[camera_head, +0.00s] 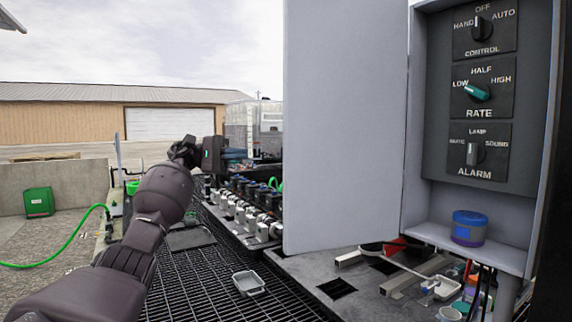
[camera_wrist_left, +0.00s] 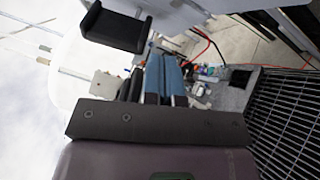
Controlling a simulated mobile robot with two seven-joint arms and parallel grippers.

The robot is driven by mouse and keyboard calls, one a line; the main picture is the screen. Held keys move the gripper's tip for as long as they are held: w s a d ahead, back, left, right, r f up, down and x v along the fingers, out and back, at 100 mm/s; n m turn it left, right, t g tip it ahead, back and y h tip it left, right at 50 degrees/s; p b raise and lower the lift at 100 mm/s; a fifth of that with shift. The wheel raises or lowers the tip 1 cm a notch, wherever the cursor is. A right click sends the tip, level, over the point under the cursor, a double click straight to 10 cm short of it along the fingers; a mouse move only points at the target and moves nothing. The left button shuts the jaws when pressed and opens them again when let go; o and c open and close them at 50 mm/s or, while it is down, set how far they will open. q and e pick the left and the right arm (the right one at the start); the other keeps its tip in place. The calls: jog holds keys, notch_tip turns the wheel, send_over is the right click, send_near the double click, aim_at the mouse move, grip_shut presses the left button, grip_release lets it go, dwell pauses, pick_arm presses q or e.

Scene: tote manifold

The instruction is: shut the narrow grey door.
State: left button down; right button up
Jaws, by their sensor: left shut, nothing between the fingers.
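The narrow grey door (camera_head: 345,120) is a tall, plain light-grey panel in the head view. It stands open, swung out to the left from the grey control cabinet (camera_head: 417,130), so the cabinet front is exposed. My left gripper (camera_head: 238,154) is left of the door's free edge, apart from it in the picture. Its blue fingers (camera_wrist_left: 163,75) show close together in the left wrist view, shut and empty. I cannot tell its depth relative to the door. My right gripper is not in view.
The cabinet has three knobs, and a blue-lidded jar (camera_head: 469,228) stands on its bottom ledge. A row of valves (camera_head: 245,213) lies left of the door. A small grey tray (camera_head: 248,283) sits on the dark grating (camera_head: 195,270). Tools and small containers clutter the bench (camera_head: 315,270) below.

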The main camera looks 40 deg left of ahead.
pick_arm(q)
jog(key=w+d+f+m+g+p, duration=0.1)
jog(key=d+m+p, duration=0.3)
jog(key=d, duration=0.9)
jog(key=shift+w+d+g, duration=0.3)
jog(key=shift+w+d, duration=0.05)
jog(key=shift+f, duration=0.1)
